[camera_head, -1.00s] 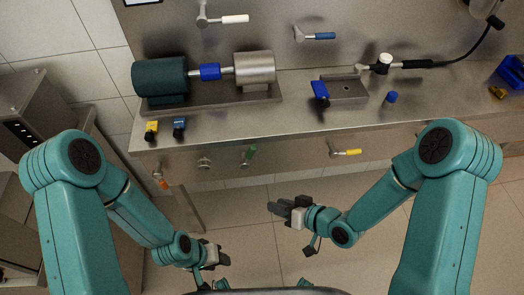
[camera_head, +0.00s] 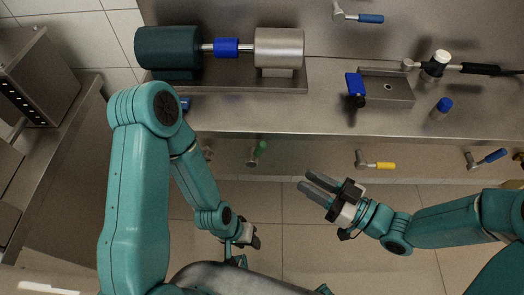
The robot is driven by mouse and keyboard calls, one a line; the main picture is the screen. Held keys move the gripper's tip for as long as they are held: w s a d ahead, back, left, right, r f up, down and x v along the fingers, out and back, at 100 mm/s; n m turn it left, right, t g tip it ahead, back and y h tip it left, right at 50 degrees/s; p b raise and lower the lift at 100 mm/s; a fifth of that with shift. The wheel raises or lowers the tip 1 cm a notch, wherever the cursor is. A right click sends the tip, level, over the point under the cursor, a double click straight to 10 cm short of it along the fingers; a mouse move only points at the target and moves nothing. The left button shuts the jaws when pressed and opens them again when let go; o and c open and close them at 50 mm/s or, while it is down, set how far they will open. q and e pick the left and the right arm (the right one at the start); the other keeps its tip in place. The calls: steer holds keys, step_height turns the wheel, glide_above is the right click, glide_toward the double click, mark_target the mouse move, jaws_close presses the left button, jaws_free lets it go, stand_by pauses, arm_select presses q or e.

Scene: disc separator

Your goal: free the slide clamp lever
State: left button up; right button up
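Several levers show, and I cannot tell for sure which is the slide clamp lever. On the bench front are a green-handled lever (camera_head: 259,149), a yellow-handled lever (camera_head: 380,165) and a blue-handled lever (camera_head: 490,157). Another blue-handled lever (camera_head: 368,18) is on the back wall. My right gripper (camera_head: 308,184) is open and empty, in front of the bench, below and left of the yellow lever. My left gripper (camera_head: 254,240) is low over the floor, its fingers mostly hidden.
A dark green motor (camera_head: 168,48), a blue coupling (camera_head: 227,47) and a silver drum (camera_head: 279,47) sit on the bench's back left. A blue knob (camera_head: 443,106) and a white-capped fitting with a black hose (camera_head: 437,63) are at right. Open floor lies before the bench.

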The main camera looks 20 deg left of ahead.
mark_target(258, 153)
steer(key=x, duration=1.5)
steer(key=shift+a+p, duration=0.1)
steer(key=shift+p, duration=0.25)
jaws_close()
